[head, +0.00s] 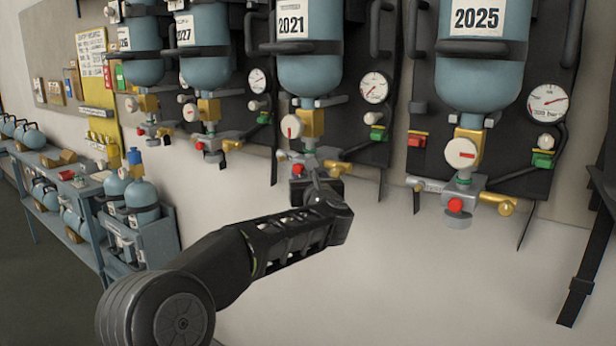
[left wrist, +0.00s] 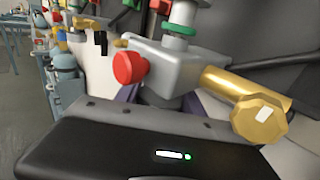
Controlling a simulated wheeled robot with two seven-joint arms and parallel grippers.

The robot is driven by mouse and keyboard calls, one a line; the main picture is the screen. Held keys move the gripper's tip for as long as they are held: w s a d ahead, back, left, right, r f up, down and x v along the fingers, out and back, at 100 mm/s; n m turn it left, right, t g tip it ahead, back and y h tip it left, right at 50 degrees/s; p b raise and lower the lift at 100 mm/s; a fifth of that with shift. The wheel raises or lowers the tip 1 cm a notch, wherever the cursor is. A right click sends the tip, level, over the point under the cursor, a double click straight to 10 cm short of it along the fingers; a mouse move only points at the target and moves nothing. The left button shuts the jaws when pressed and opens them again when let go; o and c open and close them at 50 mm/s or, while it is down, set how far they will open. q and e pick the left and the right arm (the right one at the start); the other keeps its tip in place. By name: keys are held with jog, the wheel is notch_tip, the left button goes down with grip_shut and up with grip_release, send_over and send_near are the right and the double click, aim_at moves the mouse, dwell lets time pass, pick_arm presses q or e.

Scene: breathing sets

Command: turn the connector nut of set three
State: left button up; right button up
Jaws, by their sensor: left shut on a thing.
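The set labelled 2021 (head: 309,75) hangs on the wall, third from the left among those in the head view. Its grey valve block, with a red knob and a brass knob, fills the middle of the left wrist view (left wrist: 183,68). The grey connector nut (left wrist: 163,96) sticks out below this block. My left gripper (head: 314,180) reaches up from below, and its purple-padded fingers (left wrist: 160,100) are shut on the nut from both sides. In the head view the gripper and wrist hide the nut. My right gripper is in neither view.
The set labelled 2025 (head: 484,68) hangs to the right, and the set labelled 2027 (head: 206,75) to the left. Black straps and hoses hang beside them. A blue-grey rack with cylinders (head: 165,238) stands at the lower left. The wall below the sets is clear.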

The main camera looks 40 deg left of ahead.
pick_arm(q)
jog(key=c, duration=0.5)
jog(key=shift+d+m+t+h+p, duration=0.15)
jog(key=shift+d+m+h+p, duration=0.55)
jog(key=shift+m+h+p, duration=2.1)
jog(key=shift+d+m+t+h+p, duration=0.1)
jog(key=shift+d+m+h+p, duration=0.9)
jog(key=shift+m+h, duration=3.35)
jog(key=shift+d+m+t+h+p, duration=0.3)
jog(key=shift+m+h+p, duration=1.7)
jog(key=shift+h, duration=3.35)
jog(key=shift+d+n, duration=0.1)
jog(key=shift+n, duration=0.15)
